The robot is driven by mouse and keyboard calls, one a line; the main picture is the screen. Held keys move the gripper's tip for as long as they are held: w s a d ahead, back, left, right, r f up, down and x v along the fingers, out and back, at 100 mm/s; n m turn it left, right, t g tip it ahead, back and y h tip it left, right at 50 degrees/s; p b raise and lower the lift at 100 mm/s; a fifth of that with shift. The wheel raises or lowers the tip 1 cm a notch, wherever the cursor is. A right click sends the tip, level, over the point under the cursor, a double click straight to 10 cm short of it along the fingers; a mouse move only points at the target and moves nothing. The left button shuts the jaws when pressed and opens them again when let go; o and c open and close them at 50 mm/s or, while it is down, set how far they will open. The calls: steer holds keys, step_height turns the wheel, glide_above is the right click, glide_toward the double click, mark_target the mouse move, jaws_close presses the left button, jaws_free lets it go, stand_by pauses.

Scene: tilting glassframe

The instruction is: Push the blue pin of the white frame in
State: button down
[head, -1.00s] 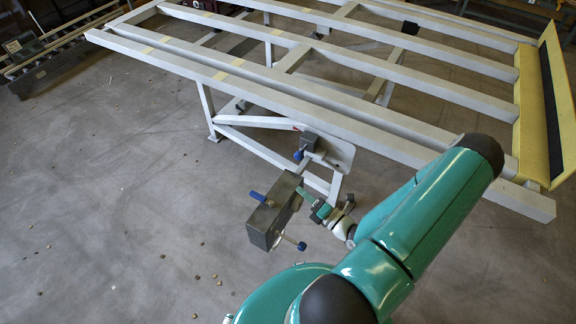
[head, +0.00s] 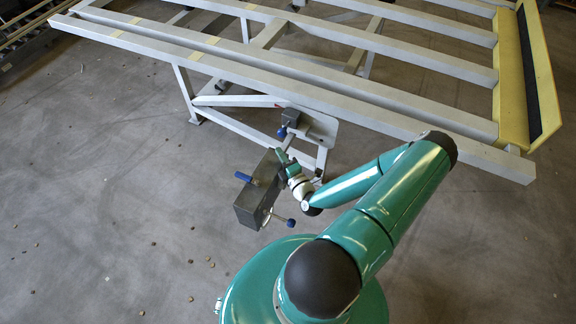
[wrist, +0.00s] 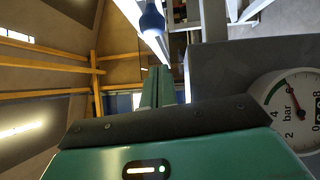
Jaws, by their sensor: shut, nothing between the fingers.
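The white frame (head: 300,85) is a large grey-white tilting rack across the top of the head view. Its blue pin (head: 282,132) sticks out of a small dark block on a bracket under the near beam. In the wrist view the blue pin (wrist: 152,18) hangs at the top, beyond and slightly left of the fingertips. My gripper (head: 283,155) is shut and empty, just below the pin in the head view, with a small gap visible. In the wrist view my green gripper fingers (wrist: 157,82) are together. The pin's far end is hidden.
A dark grey box (head: 252,203) with blue-ended handles is close to the left of my gripper. A pressure gauge (wrist: 288,108) on a grey surface shows in the wrist view. The yellow end piece (head: 520,75) stands at the right. The floor (head: 110,210) at left is mostly clear.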

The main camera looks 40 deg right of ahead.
mark_target(283, 131)
steer(key=d, duration=0.1)
steer(key=w+d, duration=0.2)
steer(key=shift+w+d+r, duration=0.2)
steer(key=shift+d+r, duration=0.05)
steer(key=shift+d, duration=0.05)
